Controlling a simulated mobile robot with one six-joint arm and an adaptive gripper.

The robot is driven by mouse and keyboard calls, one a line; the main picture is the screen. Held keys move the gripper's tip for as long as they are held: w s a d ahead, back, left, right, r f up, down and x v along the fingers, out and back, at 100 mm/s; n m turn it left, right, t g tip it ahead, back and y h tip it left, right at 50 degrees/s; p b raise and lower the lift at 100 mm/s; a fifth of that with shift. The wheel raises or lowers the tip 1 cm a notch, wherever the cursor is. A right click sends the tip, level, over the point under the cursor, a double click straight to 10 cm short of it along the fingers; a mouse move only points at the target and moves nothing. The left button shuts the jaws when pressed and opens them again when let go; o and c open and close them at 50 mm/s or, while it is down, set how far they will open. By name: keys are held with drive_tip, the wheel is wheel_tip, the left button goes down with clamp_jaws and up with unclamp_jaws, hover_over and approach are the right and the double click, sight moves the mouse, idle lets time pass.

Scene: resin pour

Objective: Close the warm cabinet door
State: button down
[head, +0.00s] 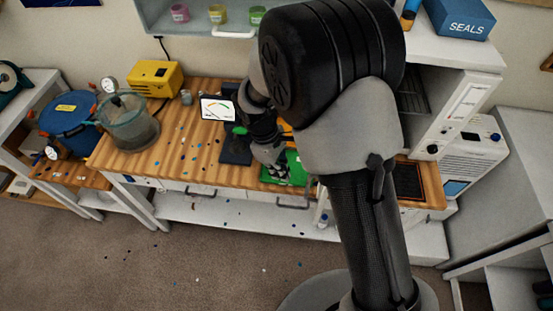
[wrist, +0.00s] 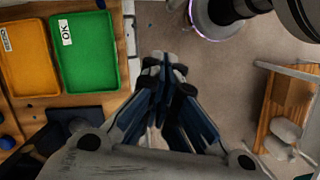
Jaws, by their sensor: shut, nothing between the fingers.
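The warm cabinet (head: 465,112) appears to be the white box on the right end of the bench, with a control panel and a dark knob on its front. Its dark shelved inside shows beside my arm, so it looks open. The door itself is not clearly visible; my arm covers that part. My gripper (head: 277,172) is low over the bench's front edge, left of the cabinet, near a green tray (head: 295,168). In the wrist view my gripper (wrist: 167,70) has its fingers together with nothing between them, beyond the bench edge above the floor.
In the wrist view a green tray (wrist: 84,50) marked OK lies beside an orange tray (wrist: 28,58). A clear pot (head: 128,122), blue pot (head: 68,112) and yellow box (head: 154,78) are at left. A blue SEALS box (head: 461,18) sits above.

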drive_tip(key=shift+s+d+f, duration=0.2)
drive_tip(key=shift+d+f, duration=0.1)
drive_tip(key=shift+d, duration=0.4)
drive_tip(key=shift+s+d+f, duration=0.25)
drive_tip(key=shift+d+f, duration=0.05)
drive_tip(key=shift+d, duration=0.4)
drive_tip(key=shift+s+d+f, duration=0.2)
drive_tip(key=shift+d+f, duration=0.1)
drive_tip(key=shift+d, duration=0.4)
drive_tip(key=shift+d, duration=0.1)
